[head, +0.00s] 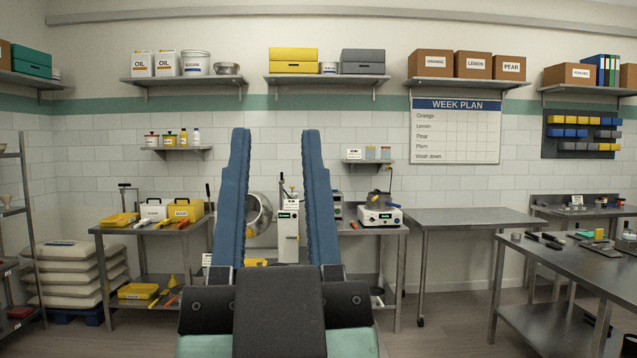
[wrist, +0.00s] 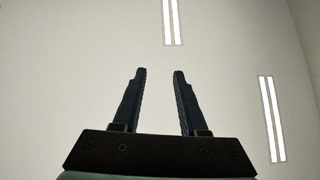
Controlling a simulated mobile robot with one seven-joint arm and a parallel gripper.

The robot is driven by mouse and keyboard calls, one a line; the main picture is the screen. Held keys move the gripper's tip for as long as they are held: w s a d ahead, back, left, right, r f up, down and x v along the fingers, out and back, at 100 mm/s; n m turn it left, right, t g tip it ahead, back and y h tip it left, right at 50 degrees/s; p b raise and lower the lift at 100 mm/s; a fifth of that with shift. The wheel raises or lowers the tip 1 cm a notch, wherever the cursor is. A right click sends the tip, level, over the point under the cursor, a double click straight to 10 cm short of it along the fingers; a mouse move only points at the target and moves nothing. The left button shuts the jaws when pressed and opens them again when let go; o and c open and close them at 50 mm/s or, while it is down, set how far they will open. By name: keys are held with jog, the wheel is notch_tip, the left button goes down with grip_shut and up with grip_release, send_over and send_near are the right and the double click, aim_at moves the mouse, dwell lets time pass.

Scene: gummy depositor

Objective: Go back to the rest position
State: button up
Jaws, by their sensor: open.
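My gripper (head: 276,150) stands upright in the middle of the head view, close to the camera. Its two blue fingers point up and are apart, with nothing between them. Through the gap I see the wall and part of the depositing machine on the far bench. In the wrist view my gripper (wrist: 158,75) is also open and empty, with a pale ceiling and two strip lights behind it. The fingers touch nothing. My gripper hides part of the far bench and the floor in front of it.
A steel bench (head: 158,226) with yellow boxes stands at the back left. An empty steel table (head: 475,216) stands right of centre. Another steel table (head: 570,262) with small tools is at the near right. Stacked sacks (head: 80,272) lie at the left. Shelves line the wall above.

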jog(key=s+d+r+h, duration=0.1)
jog(key=s+d+r+m+h, duration=0.1)
jog(key=h, duration=0.1)
jog(key=shift+d+r, duration=0.1)
jog(key=shift+d, duration=0.3)
notch_tip(320, 180, up, 2)
jog(key=shift+r+p, duration=0.2)
jog(key=shift+p, duration=1.05)
